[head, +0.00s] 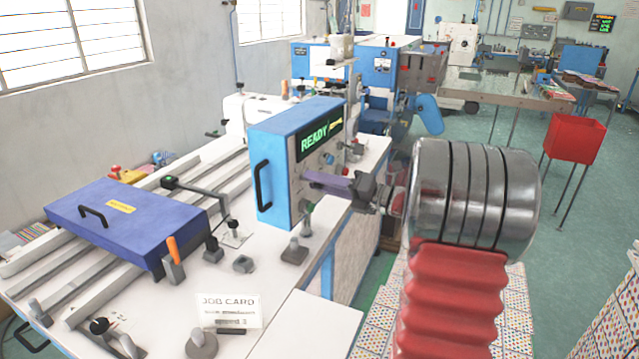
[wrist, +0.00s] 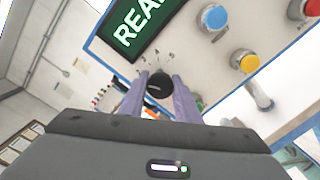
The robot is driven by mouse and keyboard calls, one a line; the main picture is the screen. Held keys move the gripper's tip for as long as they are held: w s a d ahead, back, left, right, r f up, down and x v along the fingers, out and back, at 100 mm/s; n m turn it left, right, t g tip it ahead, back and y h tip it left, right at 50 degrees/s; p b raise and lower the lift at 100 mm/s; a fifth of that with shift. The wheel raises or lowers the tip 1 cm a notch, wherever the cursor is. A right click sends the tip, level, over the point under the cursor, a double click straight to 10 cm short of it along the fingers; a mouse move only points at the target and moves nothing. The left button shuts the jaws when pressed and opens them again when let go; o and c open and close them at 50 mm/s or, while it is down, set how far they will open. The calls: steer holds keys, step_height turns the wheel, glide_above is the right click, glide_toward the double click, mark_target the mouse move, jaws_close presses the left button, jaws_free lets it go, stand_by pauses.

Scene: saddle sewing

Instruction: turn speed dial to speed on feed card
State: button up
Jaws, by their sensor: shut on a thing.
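A card (head: 229,311) on the white table, headed JOB CARD, has a last line that seems to read speed 3. Its middle line is hard to read.
The blue control box (head: 270,165) has a green READY display (head: 321,135). Blue (wrist: 214,17), yellow (wrist: 244,61) and red buttons (wrist: 312,8) sit near the dial. A blue cover (head: 125,222) and small levers stand on the table.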

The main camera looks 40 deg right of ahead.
steer(key=m, duration=0.4)
steer(key=shift+d+m, duration=0.15)
steer(key=shift+m, duration=0.25)
steer(key=o, duration=1)
steer(key=v, duration=1.3)
steer(key=shift+s+d, duration=0.1)
steer(key=shift+s, duration=0.2)
